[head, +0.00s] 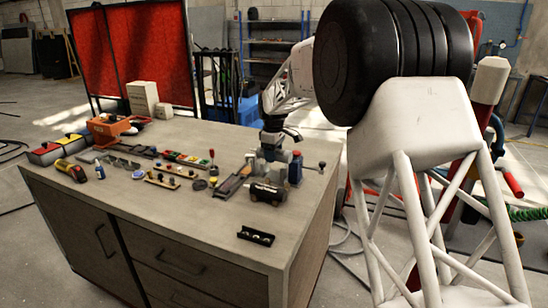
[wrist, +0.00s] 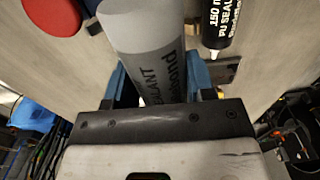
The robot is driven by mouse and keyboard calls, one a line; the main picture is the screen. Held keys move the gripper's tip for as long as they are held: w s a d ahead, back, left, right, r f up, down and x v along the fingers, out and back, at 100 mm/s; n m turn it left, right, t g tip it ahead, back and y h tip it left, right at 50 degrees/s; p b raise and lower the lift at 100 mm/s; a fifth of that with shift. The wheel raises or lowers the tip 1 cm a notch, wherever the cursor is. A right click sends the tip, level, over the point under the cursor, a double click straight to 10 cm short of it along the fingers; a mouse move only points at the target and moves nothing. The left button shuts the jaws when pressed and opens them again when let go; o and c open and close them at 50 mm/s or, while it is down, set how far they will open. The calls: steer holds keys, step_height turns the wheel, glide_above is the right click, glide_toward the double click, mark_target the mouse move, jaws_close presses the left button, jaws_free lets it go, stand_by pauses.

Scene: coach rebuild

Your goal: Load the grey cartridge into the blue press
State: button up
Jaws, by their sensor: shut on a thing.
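The grey cartridge (wrist: 150,35), a pale tube with dark lettering, runs from the top of the wrist view down between blue finger-like parts. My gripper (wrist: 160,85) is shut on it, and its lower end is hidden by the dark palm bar. In the head view my gripper (head: 274,150) is low over the right part of the workbench, among grey and blue parts. An upright blue body (head: 296,168), apparently the blue press, stands beside it with a rod and dark knob to its right. I cannot tell whether the cartridge touches the press.
A black sealant cartridge (wrist: 226,22) lies close by in the wrist view. A dark trough (head: 232,184) and a dark block (head: 268,192) are near my gripper. A small black tray (head: 256,236) is at the front. Several tools and bins (head: 45,152) fill the left; the front-middle bench (head: 180,215) is clear.

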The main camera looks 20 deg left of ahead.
steer(key=w+a, duration=0.2)
steer(key=w, duration=0.4)
steer(key=shift+a+r, duration=0.15)
steer(key=shift+r, duration=0.1)
stand_by(0.3)
steer(key=shift+w, duration=0.1)
steer(key=shift+f, duration=0.2)
stand_by(0.4)
steer(key=shift+f, duration=2.25)
steer(key=shift+f, duration=1)
stand_by(2.2)
steer(key=o, duration=1.5)
